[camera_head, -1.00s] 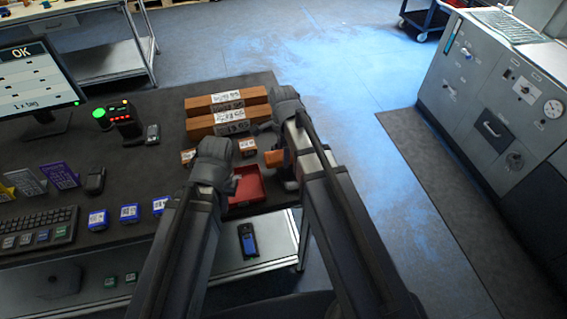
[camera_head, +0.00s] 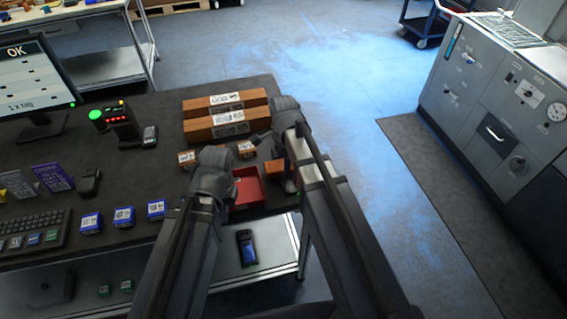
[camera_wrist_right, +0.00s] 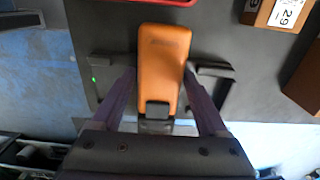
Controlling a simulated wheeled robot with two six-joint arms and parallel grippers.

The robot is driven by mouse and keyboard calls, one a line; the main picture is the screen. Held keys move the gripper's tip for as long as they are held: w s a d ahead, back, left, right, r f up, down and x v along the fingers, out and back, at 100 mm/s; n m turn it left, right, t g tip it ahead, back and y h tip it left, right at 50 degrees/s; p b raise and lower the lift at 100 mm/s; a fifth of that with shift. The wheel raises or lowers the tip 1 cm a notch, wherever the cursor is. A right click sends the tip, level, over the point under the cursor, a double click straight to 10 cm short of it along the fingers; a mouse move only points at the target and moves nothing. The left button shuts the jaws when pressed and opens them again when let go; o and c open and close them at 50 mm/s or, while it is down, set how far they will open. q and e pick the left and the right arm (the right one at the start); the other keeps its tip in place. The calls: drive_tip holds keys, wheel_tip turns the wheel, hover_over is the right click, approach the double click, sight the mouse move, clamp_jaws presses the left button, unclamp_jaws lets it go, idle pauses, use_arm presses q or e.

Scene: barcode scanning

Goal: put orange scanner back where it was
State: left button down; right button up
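The orange scanner (camera_wrist_right: 163,60) lies between the two fingers of my right gripper (camera_wrist_right: 161,75) in the right wrist view. The fingertips meet its sides. Dark bracket pieces (camera_wrist_right: 105,72) stand on both sides of it, with a small green light on the left one. In the head view the orange scanner (camera_head: 275,169) shows at table height near the right table edge, partly covered by my right arm. My left gripper (camera_head: 224,187) is beside the red tray (camera_head: 248,188), and its fingers are hidden by its wrist.
Two long brown boxes (camera_head: 226,112) lie behind the grippers, with small labelled boxes (camera_head: 246,149) in front of them. Several blue boxes (camera_head: 124,217) and a keyboard (camera_head: 35,231) are at the left. A blue-screened device (camera_head: 246,248) lies on the lower shelf.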

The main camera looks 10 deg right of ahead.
wheel_tip(320, 180, up, 12)
drive_tip(key=p, duration=1.2)
drive_tip(key=s+a+n, duration=0.4)
drive_tip(key=s+n, duration=0.3)
drive_tip(key=n, duration=0.3)
drive_tip(key=s+a+n+h, duration=0.1)
drive_tip(key=s+a+n, duration=0.3)
drive_tip(key=s+n, duration=0.3)
drive_tip(key=n, duration=0.4)
drive_tip(key=shift+r, duration=0.2)
drive_tip(key=shift+s+a, duration=0.1)
wheel_tip(320, 180, down, 6)
drive_tip(key=b, duration=0.5)
drive_tip(key=shift+r, duration=0.2)
